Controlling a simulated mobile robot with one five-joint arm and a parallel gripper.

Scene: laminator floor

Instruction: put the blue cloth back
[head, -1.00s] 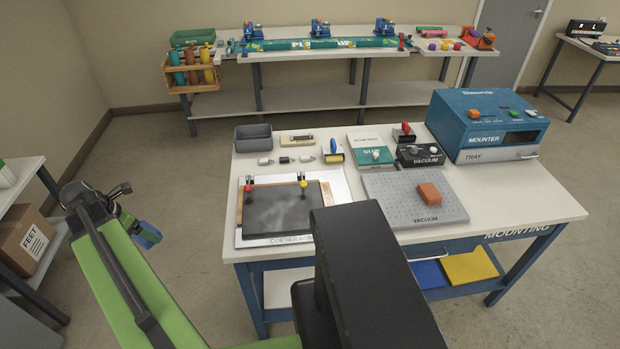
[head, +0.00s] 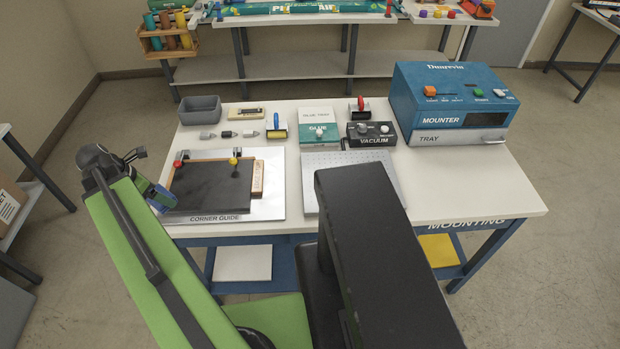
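No blue cloth can be made out for certain now. On the blue lower shelf (head: 284,270) of the mounting table, the part left of the yellow cloth (head: 437,250) is hidden behind my black column. My gripper (head: 160,199) is at the end of the green arm at the left, by the table's left edge and the corner guide (head: 232,217). A small blue and green part shows at its end. The view is too small to tell whether this is the gripper itself or something held, or whether the fingers are open.
The table (head: 459,193) holds a blue mounter (head: 450,103), a vacuum box (head: 371,135), a perforated plate (head: 325,160), a grey bin (head: 200,111) and small tools. A white sheet (head: 243,263) lies on the lower shelf. Floor is clear at the right.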

